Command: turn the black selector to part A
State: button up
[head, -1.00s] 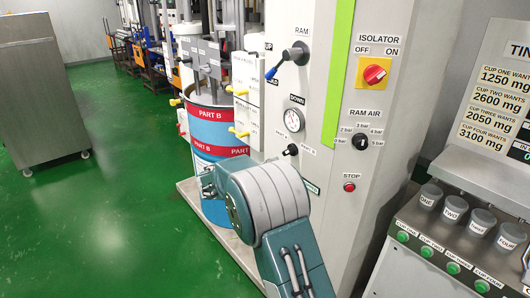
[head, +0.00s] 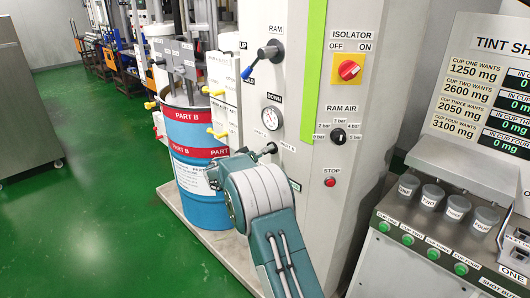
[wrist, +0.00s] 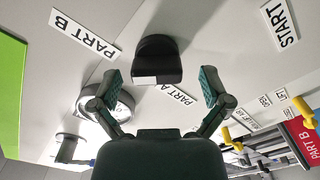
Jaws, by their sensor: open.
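The black selector (wrist: 157,60) sits on the pale panel in the wrist view, which shows the panel upside down. A white mark (wrist: 145,80) is on its near end. The "PART A" label (wrist: 177,92) lies just below it and the "PART B" label (wrist: 85,33) to its upper left. My gripper (wrist: 161,82) is open, one finger on each side below the selector, with gaps and no visible contact. In the head view the selector (head: 268,149) shows just above my arm, which hides most of my gripper. I cannot tell which part it points to.
A round gauge (head: 272,118), the RAM lever (head: 265,58), the RAM AIR knob (head: 338,135) and the red STOP button (head: 330,182) are on the same panel. A blue "PART B" drum (head: 197,195) stands left of my arm. The cup stand (head: 430,215) is at right.

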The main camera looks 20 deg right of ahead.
jog(key=shift+d, duration=0.35)
jog(key=shift+a, duration=0.1)
jog(key=c, duration=1.2)
jog(key=shift+o, duration=0.2)
jog(key=shift+f+n, duration=0.1)
jog(key=shift+n, duration=0.3)
jog(key=n, duration=0.3)
jog(key=shift+n, duration=0.3)
jog(key=n, duration=0.4)
jog(key=shift+n, duration=0.3)
jog(key=n, duration=0.4)
jog(key=shift+f, duration=0.1)
jog(key=shift+n, duration=2.5)
jog(key=shift+f, duration=0.1)
